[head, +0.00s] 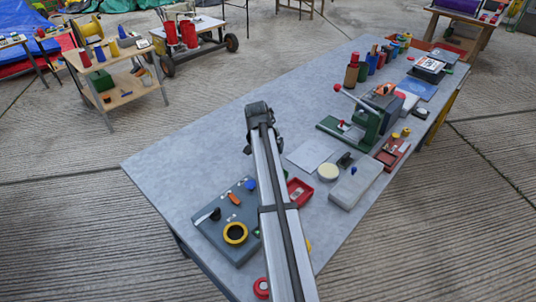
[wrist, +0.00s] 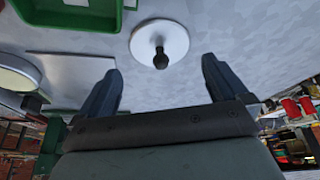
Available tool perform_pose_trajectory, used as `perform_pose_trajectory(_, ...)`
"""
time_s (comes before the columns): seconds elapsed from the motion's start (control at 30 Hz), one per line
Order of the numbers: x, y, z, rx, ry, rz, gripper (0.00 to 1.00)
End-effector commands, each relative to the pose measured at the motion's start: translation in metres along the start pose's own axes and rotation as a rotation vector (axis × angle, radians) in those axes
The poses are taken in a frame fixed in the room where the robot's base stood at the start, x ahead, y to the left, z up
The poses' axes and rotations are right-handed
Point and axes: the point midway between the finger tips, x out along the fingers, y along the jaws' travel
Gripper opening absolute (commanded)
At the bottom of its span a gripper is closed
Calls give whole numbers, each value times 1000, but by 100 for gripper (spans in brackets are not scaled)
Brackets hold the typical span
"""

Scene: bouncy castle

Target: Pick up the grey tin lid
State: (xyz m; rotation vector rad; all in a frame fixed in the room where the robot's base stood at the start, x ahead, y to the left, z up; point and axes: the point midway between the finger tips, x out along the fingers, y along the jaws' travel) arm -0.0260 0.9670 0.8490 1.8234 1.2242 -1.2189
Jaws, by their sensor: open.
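The grey tin lid (wrist: 172,35) shows in the wrist view as a pale round disc with a dark knob at its centre. It lies flat on the grey tabletop, at the top middle of that view. My gripper (wrist: 160,85) is open, with its two dark fingers apart and nothing between them. In the picture the lid is above the gap between the fingertips, apart from both. In the head view I cannot make out the lid; my arm covers part of the table. My fingers do not show there either.
The table (head: 190,155) has bare room left of my arm. A green base (head: 329,125) with a lever stands right of it, near a white sheet (head: 309,155) and a cream round tin (head: 328,172). A grey-blue box (head: 215,220) with a yellow ring sits at the near end.

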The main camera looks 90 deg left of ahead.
Motion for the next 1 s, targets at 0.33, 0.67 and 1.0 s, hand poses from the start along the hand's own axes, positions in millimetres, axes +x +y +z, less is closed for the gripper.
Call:
perform_pose_trajectory(0.33,36,-2,4,0,0,0,100)
perform_pose_trajectory(0.67,36,-1,5,0,1,0,87)
perform_pose_trajectory(1.0,36,-1,5,0,0,0,54)
